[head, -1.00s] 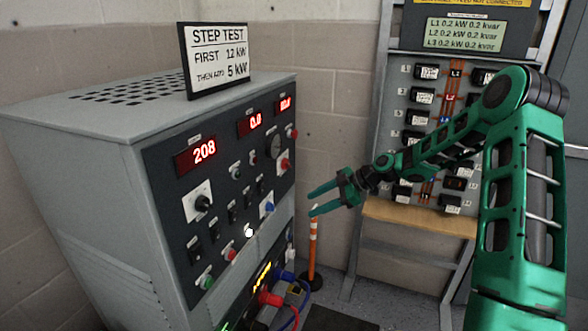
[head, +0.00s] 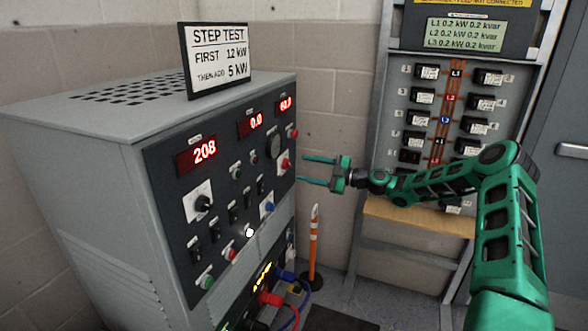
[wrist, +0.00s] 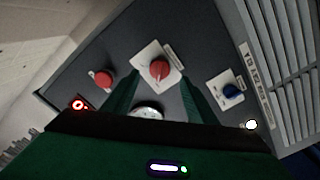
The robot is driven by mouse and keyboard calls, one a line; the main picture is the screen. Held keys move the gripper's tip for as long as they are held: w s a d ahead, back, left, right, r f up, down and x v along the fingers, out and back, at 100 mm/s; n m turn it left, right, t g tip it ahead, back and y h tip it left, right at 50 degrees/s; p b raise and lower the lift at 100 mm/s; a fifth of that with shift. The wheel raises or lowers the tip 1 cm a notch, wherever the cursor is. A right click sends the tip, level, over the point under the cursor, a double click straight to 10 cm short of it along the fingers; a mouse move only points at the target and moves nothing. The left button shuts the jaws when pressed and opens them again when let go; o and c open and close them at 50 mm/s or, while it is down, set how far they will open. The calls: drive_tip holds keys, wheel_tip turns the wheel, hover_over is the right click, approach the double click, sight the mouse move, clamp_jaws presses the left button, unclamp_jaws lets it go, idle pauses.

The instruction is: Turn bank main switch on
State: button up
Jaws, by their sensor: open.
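A red rotary knob on a white plate sits on the right part of the dark control panel in the head view (head: 285,162) and between my fingers in the wrist view (wrist: 159,69). A blue rotary knob (head: 268,207) on its own white plate is lower on the panel, and right of the red one in the wrist view (wrist: 233,90). Their labels are too small to read, so I cannot tell which is the bank main switch. My gripper (head: 302,170) is open and empty, just right of the panel, its fingers pointing toward the red knob.
A red push button (wrist: 103,78) is left of the red knob in the wrist view. Red displays (head: 203,151) and a black knob (head: 203,203) are on the panel. An orange post (head: 313,250) stands below my gripper. A switch rack (head: 440,110) stands behind.

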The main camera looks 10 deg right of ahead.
sight(290, 165)
drive_tip(key=x, duration=0.5)
drive_tip(key=shift+w+a, duration=0.25)
drive_tip(key=shift+a, duration=0.1)
